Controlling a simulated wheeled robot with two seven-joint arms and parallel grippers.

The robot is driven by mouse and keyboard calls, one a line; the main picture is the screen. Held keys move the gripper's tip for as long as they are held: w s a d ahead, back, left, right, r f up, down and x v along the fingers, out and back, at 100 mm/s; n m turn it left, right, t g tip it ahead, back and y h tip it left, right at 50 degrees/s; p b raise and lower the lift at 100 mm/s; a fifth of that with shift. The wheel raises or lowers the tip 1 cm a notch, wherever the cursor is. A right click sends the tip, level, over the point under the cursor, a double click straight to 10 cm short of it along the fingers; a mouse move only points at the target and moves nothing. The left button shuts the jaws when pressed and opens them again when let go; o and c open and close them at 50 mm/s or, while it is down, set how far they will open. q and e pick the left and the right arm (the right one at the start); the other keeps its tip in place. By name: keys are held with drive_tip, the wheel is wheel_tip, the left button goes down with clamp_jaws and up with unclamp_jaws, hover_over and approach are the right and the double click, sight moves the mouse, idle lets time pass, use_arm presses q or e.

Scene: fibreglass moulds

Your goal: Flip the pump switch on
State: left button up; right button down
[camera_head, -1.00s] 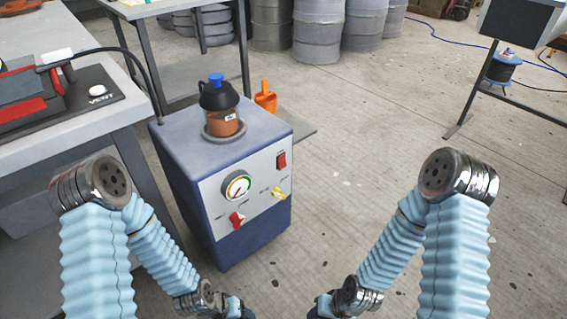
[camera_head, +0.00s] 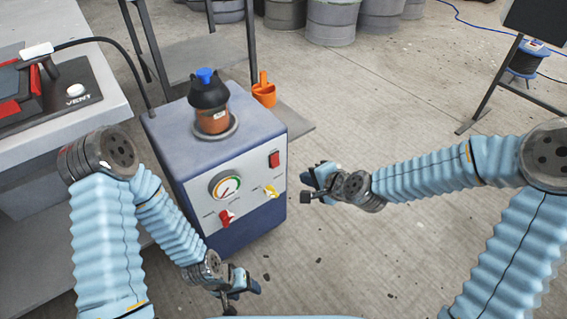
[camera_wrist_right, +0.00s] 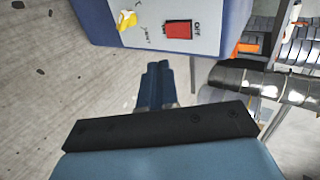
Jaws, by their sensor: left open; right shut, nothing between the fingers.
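The blue pump box (camera_head: 240,236) stands on the floor with a pale front panel. The red rocker switch (camera_head: 274,159) is at the panel's upper right; the right wrist view shows it (camera_wrist_right: 179,30) beside an "OFF" label. Whether it is on or off I cannot tell. My right gripper (camera_head: 308,188) is to the right of the panel, apart from it. In the right wrist view its fingers (camera_wrist_right: 156,72) are together and empty, below the switch and not touching it. My left gripper (camera_head: 233,299) hangs low in front of the pump, open and empty.
A red valve handle (camera_head: 226,217), a yellow one (camera_head: 271,191) and a gauge (camera_head: 225,186) share the panel. A jar with a blue cap (camera_head: 211,105) stands on top. A workbench (camera_head: 95,108) is at left.

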approach(276, 165)
wheel_tip(276, 165, down, 3)
drive_tip(key=w+a+p, duration=0.1)
drive_tip(key=w, duration=0.1)
drive_tip(key=w+a+f, duration=0.1)
drive_tip(key=w+a, duration=0.1)
drive_tip(key=shift+p, duration=0.4)
drive_tip(key=shift+w+a+f+b, duration=0.15)
drive_tip(key=shift+w+a+b, duration=0.05)
drive_tip(key=shift+b, duration=0.3)
drive_tip(key=shift+r, duration=0.25)
